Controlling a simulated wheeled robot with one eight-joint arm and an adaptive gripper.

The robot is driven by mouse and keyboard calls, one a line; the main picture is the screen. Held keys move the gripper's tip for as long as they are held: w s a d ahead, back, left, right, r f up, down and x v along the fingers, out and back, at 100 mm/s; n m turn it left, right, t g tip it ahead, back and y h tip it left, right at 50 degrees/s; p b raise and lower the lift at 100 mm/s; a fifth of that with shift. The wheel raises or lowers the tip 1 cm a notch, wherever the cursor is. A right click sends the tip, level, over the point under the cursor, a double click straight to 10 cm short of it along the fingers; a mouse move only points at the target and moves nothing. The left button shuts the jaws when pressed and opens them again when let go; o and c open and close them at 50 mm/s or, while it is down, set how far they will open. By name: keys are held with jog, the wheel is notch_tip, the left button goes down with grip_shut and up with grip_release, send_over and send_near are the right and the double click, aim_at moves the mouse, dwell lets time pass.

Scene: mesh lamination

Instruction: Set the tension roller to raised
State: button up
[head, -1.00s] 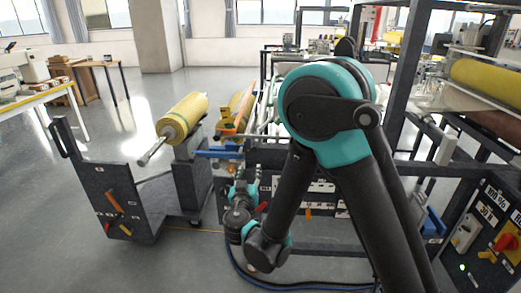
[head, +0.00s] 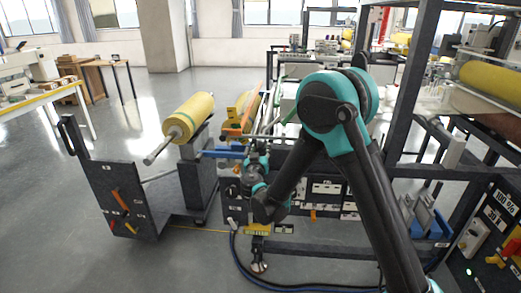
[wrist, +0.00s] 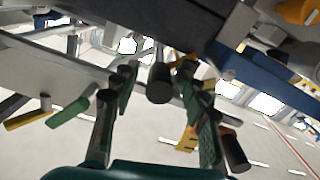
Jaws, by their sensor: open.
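My gripper (wrist: 157,88) is open in the wrist view, its dark green fingers spread on either side of a dark round-ended bar or handle (wrist: 160,84). Contact is not visible, and I cannot tell for certain whether this bar belongs to the tension roller. In the head view my wrist is raised at the machine's left end, below a thin grey bar (head: 262,138) and close to a blue bracket (head: 225,153). My fingertips are hard to make out there. No part is clearly identifiable as the tension roller.
Dark frame posts (head: 412,90) stand at right. A cable (head: 290,287) lies on the floor. The left foreground floor is clear.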

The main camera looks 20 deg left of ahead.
jog(key=shift+w, duration=0.25)
grip_shut()
jog(key=shift+a, duration=0.1)
